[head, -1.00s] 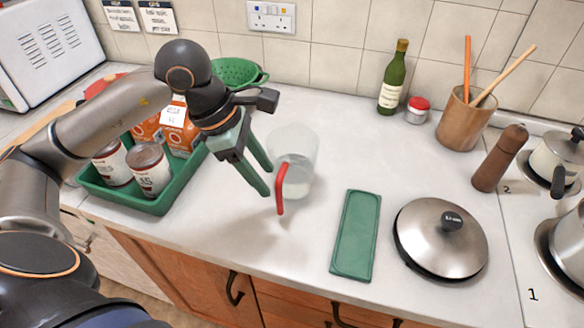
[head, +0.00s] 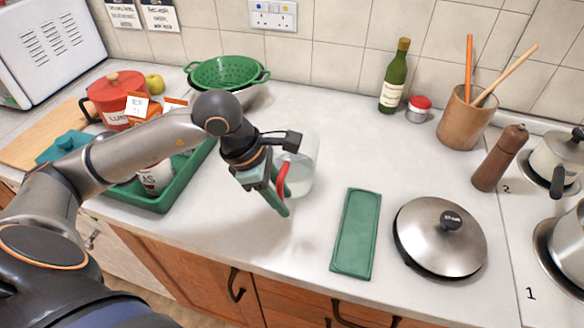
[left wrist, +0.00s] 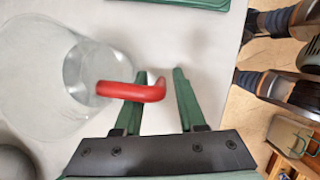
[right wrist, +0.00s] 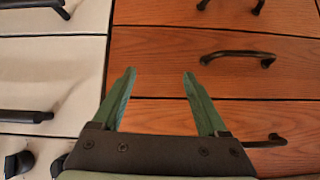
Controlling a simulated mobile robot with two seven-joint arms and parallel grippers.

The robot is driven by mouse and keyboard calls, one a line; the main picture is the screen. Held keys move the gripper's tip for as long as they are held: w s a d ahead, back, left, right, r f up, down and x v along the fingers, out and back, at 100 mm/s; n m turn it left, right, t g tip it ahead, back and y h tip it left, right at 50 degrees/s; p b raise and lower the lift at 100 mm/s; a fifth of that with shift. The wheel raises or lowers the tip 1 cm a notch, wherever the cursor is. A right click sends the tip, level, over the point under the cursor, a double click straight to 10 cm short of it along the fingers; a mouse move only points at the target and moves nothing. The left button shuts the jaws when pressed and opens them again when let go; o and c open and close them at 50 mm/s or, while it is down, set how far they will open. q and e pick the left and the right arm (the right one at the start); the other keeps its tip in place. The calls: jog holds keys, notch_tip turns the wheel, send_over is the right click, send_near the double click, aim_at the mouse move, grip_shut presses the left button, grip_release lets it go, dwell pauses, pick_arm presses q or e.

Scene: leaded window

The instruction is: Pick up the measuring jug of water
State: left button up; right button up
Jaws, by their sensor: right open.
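The measuring jug (head: 302,178) is clear, holds some water and stands upright on the white counter, with a red handle (head: 283,178) toward my left gripper. In the left wrist view the jug (left wrist: 70,85) is at the left, and its red handle (left wrist: 130,91) reaches in front of the fingertips. My left gripper (head: 281,200) is open; one finger is partly behind the handle in the wrist view (left wrist: 160,75), and the handle's end lies between the fingers. I cannot tell whether they touch it. My right gripper (right wrist: 157,75) is open and empty, facing the drawer fronts.
A green tray (head: 150,197) with cans and cartons stands left, partly behind my left arm. A green colander (head: 226,73) and wine bottle (head: 395,80) stand at the back.

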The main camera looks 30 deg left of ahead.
pick_arm(q)
grip_shut()
jog(key=shift+r, duration=0.1)
dwell(1.0)
